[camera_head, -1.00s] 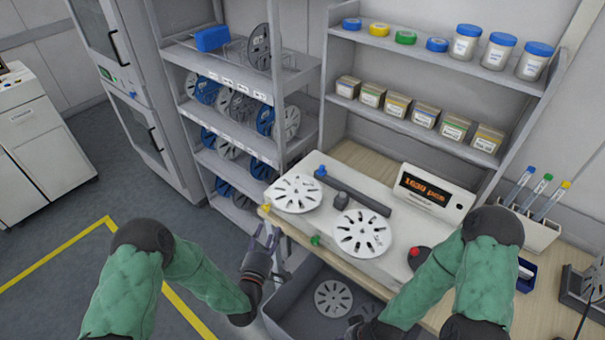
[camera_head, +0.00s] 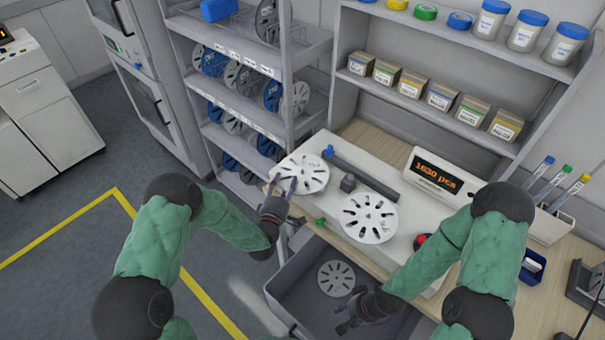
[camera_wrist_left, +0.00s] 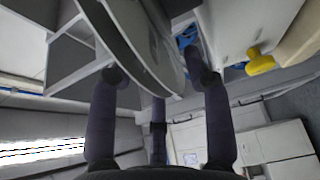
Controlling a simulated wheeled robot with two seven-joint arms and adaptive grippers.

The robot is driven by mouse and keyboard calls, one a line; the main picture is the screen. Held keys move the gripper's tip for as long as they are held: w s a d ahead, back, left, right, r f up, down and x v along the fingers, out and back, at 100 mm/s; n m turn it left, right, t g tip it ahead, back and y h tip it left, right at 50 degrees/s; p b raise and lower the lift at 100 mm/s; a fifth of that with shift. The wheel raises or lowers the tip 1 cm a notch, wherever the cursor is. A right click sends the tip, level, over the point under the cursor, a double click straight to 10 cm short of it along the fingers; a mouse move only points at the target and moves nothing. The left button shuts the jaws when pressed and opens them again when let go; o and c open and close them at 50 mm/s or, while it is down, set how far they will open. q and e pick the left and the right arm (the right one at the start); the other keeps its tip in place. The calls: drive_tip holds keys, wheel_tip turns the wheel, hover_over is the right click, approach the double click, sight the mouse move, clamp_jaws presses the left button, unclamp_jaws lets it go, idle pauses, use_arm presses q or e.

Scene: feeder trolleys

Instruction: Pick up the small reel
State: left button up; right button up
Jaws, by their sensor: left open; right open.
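A white slotted reel (camera_head: 312,172) lies on the left end of the counting machine (camera_head: 400,248). A second white slotted reel (camera_head: 369,217), of similar size, lies to its right. My left gripper (camera_head: 283,186) is open at the front left edge of the first reel. My right gripper (camera_head: 345,318) is open and empty above the grey bin (camera_head: 290,311). A grey reel (camera_head: 336,278) lies in that bin.
A rack (camera_head: 240,134) with several blue, white and grey reels stands behind my left gripper. A display (camera_head: 441,181) reading 1630 pcs stands on the bench. Shelves with small boxes (camera_head: 440,95) and jars are at the back.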

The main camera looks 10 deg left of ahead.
use_arm(q)
drive_tip(key=shift+w+d, duration=0.15)
drive_tip(key=shift+w, duration=1.05)
clamp_jaws()
drive_tip(key=shift+r, duration=0.1)
drive_tip(key=shift+r, duration=0.25)
wheel_tip(320, 180, up, 3)
drive_tip(key=shift+f, duration=0.1)
drive_tip(key=s+a+r, duration=0.3)
drive_tip(key=s+r, duration=0.1)
drive_tip(key=s, duration=0.2)
drive_tip(key=s+a+r+p, duration=0.1)
drive_tip(key=s+a+r, duration=0.2)
drive_tip(key=s+r, duration=0.2)
drive_tip(key=shift+s+a+r, duration=0.25)
drive_tip(key=shift+s, duration=0.5)
